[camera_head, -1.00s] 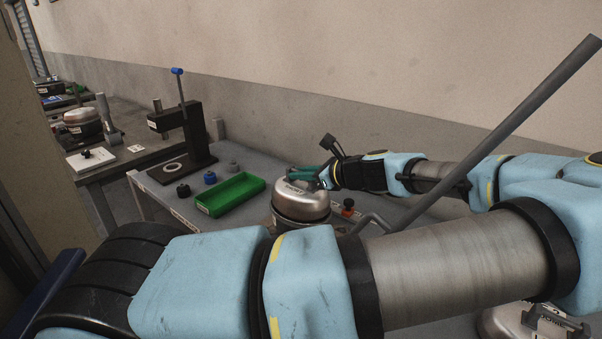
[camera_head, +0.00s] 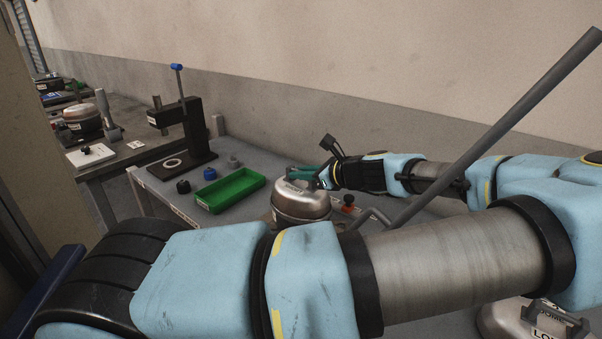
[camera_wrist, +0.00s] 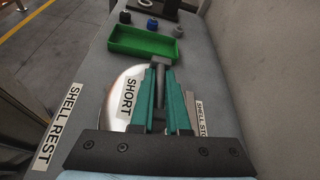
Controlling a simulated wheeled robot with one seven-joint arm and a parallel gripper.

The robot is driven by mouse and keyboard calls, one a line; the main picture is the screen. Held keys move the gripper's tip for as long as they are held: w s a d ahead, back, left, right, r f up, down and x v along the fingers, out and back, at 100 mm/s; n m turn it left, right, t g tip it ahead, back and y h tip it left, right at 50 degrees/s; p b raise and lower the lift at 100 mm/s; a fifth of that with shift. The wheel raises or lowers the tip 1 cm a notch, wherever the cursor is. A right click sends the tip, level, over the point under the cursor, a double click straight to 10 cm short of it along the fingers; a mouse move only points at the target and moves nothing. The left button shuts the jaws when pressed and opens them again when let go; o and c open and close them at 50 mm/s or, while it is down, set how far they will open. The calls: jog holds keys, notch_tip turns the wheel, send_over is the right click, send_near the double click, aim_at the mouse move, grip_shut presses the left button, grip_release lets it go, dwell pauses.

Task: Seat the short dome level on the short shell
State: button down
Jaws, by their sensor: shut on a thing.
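The short dome (camera_head: 300,203) is a silvery metal cap with a white label, low over the bench in the middle of the head view. In the wrist view its rim and "SHORT" label (camera_wrist: 128,96) show left of the fingers. My gripper (camera_head: 318,174) has teal fingers and is shut on the dome's top handle. In the wrist view the fingers (camera_wrist: 163,92) stand on both sides of the grey handle bar. The dome looks about level. The short shell below is mostly hidden by the dome and my arm, so I cannot tell whether they touch.
A green tray (camera_head: 230,191) and black, blue and grey knobs lie beyond the dome. A black press (camera_head: 184,130) stands behind them. An orange-red knob (camera_head: 348,200) is close at the dome's right. Another labelled dome (camera_head: 515,320) sits at lower right. The wall runs behind the bench.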

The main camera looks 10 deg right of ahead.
jog(key=c, duration=0.8)
grip_release()
jog(key=shift+c, duration=0.2)
jog(key=b+v, duration=0.3)
jog(key=v, duration=0.8)
